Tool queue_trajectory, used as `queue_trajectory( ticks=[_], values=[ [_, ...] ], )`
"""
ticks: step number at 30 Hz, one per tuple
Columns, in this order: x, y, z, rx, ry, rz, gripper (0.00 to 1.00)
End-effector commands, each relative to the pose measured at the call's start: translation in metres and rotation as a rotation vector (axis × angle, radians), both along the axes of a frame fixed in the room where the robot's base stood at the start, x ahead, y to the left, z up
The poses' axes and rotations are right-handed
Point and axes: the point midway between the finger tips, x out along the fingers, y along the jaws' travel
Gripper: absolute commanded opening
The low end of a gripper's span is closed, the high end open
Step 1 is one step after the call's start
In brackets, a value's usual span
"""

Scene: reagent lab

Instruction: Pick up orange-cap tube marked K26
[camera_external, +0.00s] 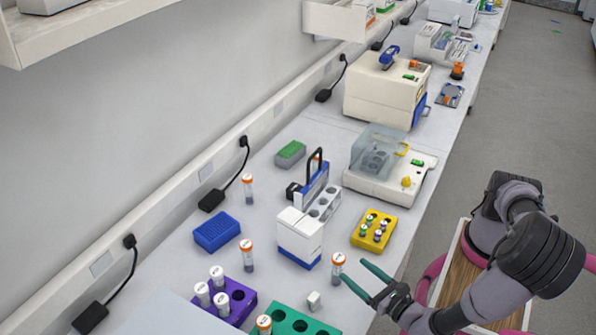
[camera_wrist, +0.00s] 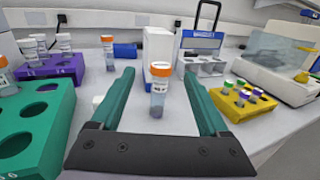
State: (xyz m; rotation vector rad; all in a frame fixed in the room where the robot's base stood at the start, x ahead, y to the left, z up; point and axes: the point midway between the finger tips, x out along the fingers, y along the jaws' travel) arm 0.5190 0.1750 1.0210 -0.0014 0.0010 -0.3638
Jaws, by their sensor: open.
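An orange-cap tube (camera_external: 338,266) stands upright on the bench just beyond my fingertips; in the wrist view this tube (camera_wrist: 157,98) appears between my two teal fingers. Its label is too small to read, so I cannot confirm K26. My gripper (camera_external: 355,270) is open and empty, with its fingers (camera_wrist: 158,74) spread to either side of the tube in the wrist view. Other orange-cap tubes stand near the blue rack (camera_external: 247,256), farther back (camera_external: 248,188) and in the green rack (camera_external: 264,324); their marks are also unreadable.
A purple rack (camera_external: 238,309) with white-topped tubes and a green rack (camera_external: 285,316) are left of my gripper. A small white block (camera_external: 314,301) lies nearby. A white-and-blue box (camera_external: 300,243) stands behind the near tube; a yellow rack (camera_external: 361,243) is to its right.

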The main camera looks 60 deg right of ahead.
Motion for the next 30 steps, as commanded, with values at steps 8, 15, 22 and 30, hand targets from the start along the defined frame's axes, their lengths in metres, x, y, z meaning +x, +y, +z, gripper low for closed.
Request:
queue_trajectory(
  ticks=[8,15,22,30],
  values=[
    [0.017,-0.007,-0.022,0.001,-0.003,-0.003,0.79],
    [0.048,-0.018,-0.022,0.001,-0.001,-0.001,0.79],
    [0.067,-0.028,-0.02,0.0,-0.001,-0.003,0.79],
    [0.098,-0.041,-0.019,0.002,-0.002,0.0,0.79]
  ],
)
